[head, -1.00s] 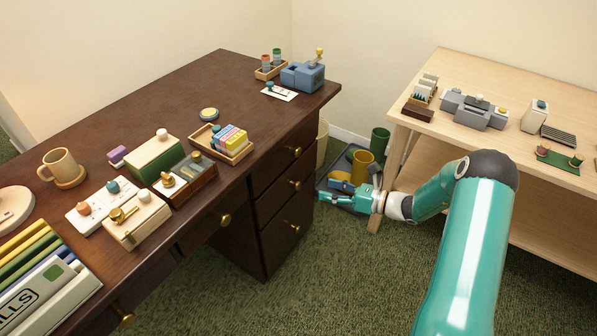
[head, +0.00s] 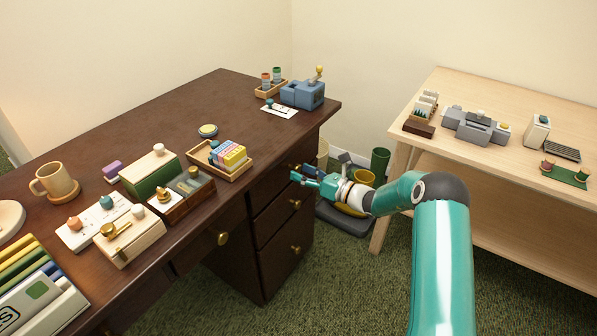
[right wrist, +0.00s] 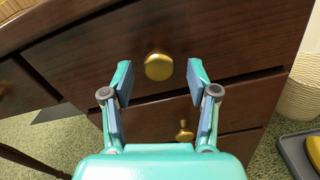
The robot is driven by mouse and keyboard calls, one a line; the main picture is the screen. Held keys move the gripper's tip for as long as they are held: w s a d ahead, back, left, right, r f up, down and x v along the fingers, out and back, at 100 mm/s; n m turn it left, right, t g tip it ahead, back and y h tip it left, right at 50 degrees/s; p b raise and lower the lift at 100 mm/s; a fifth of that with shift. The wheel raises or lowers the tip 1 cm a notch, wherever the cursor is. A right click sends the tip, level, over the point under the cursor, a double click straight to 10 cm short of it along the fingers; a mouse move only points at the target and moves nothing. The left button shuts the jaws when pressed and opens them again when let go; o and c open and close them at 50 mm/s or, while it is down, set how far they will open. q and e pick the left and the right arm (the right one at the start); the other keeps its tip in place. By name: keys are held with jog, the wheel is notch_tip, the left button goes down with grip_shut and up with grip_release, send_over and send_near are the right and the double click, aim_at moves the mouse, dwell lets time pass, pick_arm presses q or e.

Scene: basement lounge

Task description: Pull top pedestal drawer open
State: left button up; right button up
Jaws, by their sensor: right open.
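The top pedestal drawer (head: 262,188) is a dark wood front, flush in the right side of the desk (head: 185,110). Its round brass knob (right wrist: 159,66) shows in the right wrist view, with the drawer front (right wrist: 225,35) behind it. My right gripper (head: 302,175) is open in front of this drawer; in the right wrist view its two fingers (right wrist: 159,78) stand on either side of the knob, with visible gaps. In the head view the gripper hides the top knob. My left gripper is not in view.
Lower drawers carry brass knobs, the middle one (head: 295,204) and the bottom one (head: 295,249). A light wood table (head: 440,148) stands to the right. A grey tray (head: 345,218) and a green bin (head: 380,162) are on the floor behind my right gripper. Green carpet lies open in front.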

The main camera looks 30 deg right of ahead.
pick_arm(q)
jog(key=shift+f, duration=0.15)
pick_arm(e)
jog(key=shift+x, duration=1.3)
